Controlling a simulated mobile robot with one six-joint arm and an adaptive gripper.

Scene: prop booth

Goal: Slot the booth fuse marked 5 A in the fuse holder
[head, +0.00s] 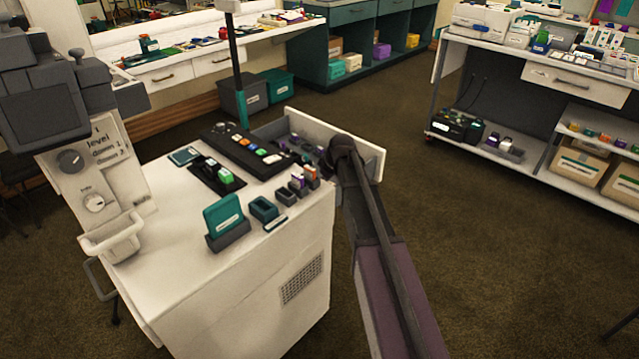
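My arm reaches in from the lower right, and its dark end, my gripper (318,152), is over the open drawer (362,158) at the back right of the white cabinet. My own arm link covers part of it, so its fingers and anything between them cannot be made out. Small coloured blocks, possibly fuses (310,173), stand in dark holders near the cabinet's right edge, with orange and purple tops. A black tray (204,176) with a green block (225,174) is on the cabinet top; it may be the fuse holder. No 5 A marking is readable.
A dark control panel with coloured buttons (249,149) lies behind the tray. A teal card in a grey stand (224,216) and a small teal open box (263,209) stand in front. A white shelf unit (537,81) is at the right, with open carpet between.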

